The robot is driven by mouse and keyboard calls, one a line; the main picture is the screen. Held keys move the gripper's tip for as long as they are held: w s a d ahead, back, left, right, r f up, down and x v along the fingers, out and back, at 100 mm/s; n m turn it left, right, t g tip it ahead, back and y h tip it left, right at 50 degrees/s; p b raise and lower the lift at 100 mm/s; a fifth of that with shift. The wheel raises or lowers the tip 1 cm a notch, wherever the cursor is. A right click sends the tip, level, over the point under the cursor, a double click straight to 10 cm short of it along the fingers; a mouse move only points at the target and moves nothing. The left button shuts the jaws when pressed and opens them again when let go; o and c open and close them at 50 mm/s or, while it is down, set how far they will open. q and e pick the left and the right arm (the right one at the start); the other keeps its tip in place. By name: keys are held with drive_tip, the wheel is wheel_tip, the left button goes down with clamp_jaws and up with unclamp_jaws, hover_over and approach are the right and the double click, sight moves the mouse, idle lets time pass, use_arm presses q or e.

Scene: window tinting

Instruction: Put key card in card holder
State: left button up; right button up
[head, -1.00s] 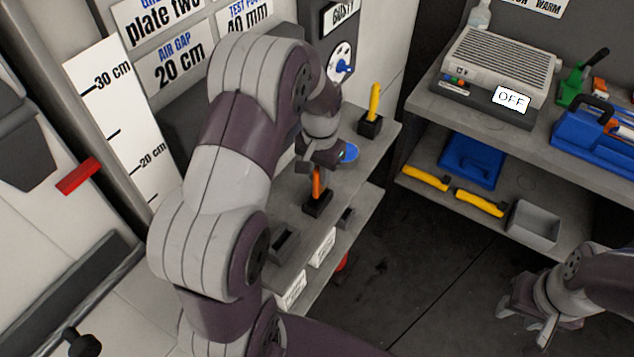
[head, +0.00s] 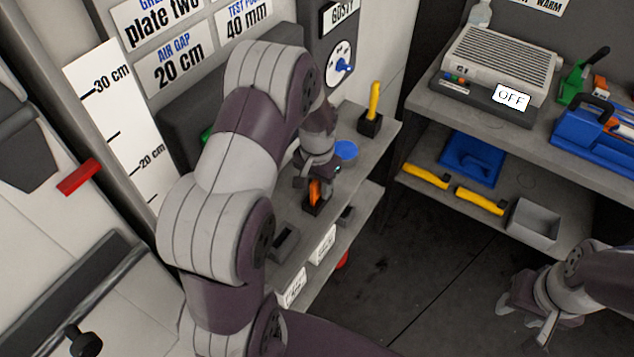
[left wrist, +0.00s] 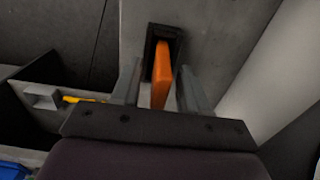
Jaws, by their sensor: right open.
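An orange flat upright piece (head: 314,191) stands in a small black holder (head: 309,209) on the left shelf. I cannot tell for sure whether it is the key card or a tool handle. My left gripper (head: 313,182) is directly over it. In the left wrist view the orange piece (left wrist: 161,78) stands between the open fingers, with a gap on each side, its base in the black holder (left wrist: 152,40). An open dark slotted block (head: 283,241) sits nearer on the same shelf; it may be the card holder. My right gripper (head: 525,316) is open and empty at lower right.
A yellow-handled item (head: 374,100) stands in a black block (head: 369,124) farther back, near a blue disc (head: 345,150). White labels (head: 323,246) line the lower ledge. The right shelves hold a heater (head: 502,58), yellow tools (head: 425,176) and a grey bin (head: 534,220).

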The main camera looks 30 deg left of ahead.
use_arm(q)
wheel_tip(320, 180, up, 12)
drive_tip(key=shift+f+b, duration=0.1)
drive_tip(key=shift+b, duration=0.2)
drive_tip(key=s+d+f, duration=0.1)
drive_tip(key=s+d, duration=0.3)
drive_tip(key=s, duration=0.2)
drive_tip(key=s+d+f+t, duration=0.1)
drive_tip(key=s+d, duration=0.3)
drive_tip(key=s, duration=0.3)
drive_tip(key=shift+s+n, duration=0.2)
drive_tip(key=shift+n, duration=0.2)
drive_tip(key=shift+d, duration=0.1)
